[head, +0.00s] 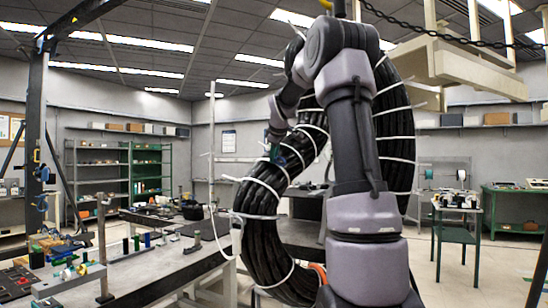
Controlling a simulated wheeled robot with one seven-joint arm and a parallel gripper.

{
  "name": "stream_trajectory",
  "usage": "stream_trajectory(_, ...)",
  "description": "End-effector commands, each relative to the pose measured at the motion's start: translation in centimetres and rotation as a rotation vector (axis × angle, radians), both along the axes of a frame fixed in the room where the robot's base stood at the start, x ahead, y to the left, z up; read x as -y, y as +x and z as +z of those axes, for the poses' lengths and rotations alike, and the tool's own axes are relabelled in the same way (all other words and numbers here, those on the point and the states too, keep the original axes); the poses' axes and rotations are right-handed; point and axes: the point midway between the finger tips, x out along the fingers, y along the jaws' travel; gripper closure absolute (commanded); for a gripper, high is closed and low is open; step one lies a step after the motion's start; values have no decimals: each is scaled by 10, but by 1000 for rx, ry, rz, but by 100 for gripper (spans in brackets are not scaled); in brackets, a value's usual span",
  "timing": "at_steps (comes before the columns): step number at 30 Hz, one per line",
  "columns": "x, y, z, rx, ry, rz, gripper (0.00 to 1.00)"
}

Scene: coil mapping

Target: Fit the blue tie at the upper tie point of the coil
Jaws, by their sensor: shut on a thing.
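The coil (268,238) is a large black ring of bundled hose or cable, hanging upright behind my arm. Several white ties wrap around it, some with loose tails sticking out. My arm hides part of its upper and middle ring. My gripper (276,150) is at the coil's inner left side, small and dark against it. It is shut on a small bluish piece, which looks like the blue tie (278,156). The tie's shape, and whether it touches or goes around the coil, are too small to tell.
A workbench (150,276) with tools and small coloured parts stands at the left, beside a dark metal frame (37,130). A chain (440,36) and a pale beam structure (450,62) hang at upper right. A small green table (457,208) stands right, with open floor around it.

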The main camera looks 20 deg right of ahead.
Motion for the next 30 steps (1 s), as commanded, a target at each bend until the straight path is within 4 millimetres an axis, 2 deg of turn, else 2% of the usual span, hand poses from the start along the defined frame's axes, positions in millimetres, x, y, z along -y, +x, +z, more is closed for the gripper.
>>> stream_trajectory(2, 0, 0, 0, 0, 0, 0, 100)
stream_trajectory(3, 0, 0, 0, 0, 0, 0, 70)
stream_trajectory(5, 0, 0, 0, -1, 1, 0, 48)
stream_trajectory(17, -1, -3, 4, 1, -1, 1, 47)
stream_trajectory(30, -16, -59, 59, 2, -1, 0, 47)
